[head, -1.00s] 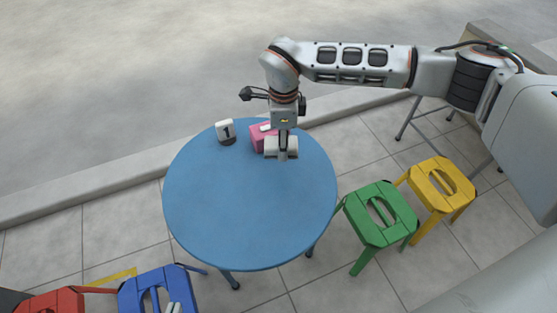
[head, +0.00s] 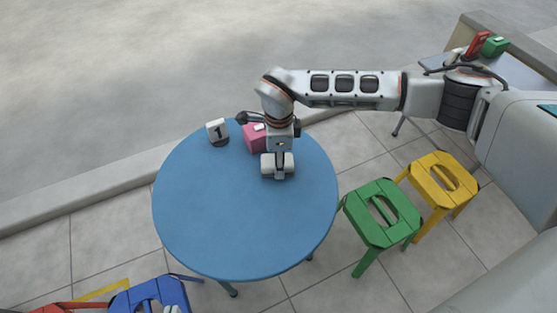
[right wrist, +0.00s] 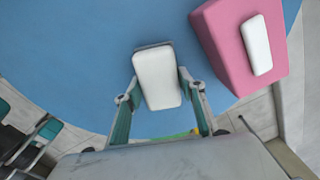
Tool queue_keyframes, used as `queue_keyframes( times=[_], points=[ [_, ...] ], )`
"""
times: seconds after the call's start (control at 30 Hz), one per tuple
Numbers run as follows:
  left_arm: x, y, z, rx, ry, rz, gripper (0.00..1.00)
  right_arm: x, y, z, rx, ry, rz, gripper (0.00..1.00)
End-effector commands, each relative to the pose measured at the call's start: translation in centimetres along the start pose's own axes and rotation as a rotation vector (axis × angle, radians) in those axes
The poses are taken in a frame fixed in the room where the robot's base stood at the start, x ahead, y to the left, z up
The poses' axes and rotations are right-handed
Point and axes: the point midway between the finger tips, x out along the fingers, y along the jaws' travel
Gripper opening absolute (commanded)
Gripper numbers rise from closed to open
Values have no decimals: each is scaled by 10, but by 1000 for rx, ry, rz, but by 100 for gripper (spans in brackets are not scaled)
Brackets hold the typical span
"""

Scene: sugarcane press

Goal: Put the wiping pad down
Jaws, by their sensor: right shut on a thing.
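The wiping pad is a white rounded block, plain in the right wrist view (right wrist: 157,78). My right gripper (right wrist: 158,98) is shut on it, one finger on each side. In the head view this gripper (head: 278,163) is low over the blue round table (head: 225,215), just in front of a pink box. I cannot tell if the pad touches the table. Pale parts at the bottom edge of the head view, over the blue stool, look like my left gripper (head: 168,307). It is mostly cut off.
The pink box (head: 253,138) with a white top piece and a white block marked 1 (head: 218,131) stand at the table's back. The table's left and front are clear. A green stool (head: 382,212), yellow stool (head: 440,180) and blue stool (head: 140,298) stand around it.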

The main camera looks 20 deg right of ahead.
Motion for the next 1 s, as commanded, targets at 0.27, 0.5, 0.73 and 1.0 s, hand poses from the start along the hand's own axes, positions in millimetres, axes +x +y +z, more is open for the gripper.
queue_keyframes(
  times=[0.27, 0.5, 0.73, 1.0],
  points=[
    [-1, -2, 5, 7, -12, -6, 0, 4, 0, 0, 0, 0, 1, 56],
    [-2, -2, 7, 7, -18, -6, 0, 3, 0, 0, 0, 1, 1, 56],
    [-2, -3, -3, 17, -2, -8, 0, -22, -2, 1, 1, -2, -8, 56],
    [-7, -14, 9, 86, -47, -28, 0, -82, -4, 1, 0, -5, -14, 56]
  ],
)
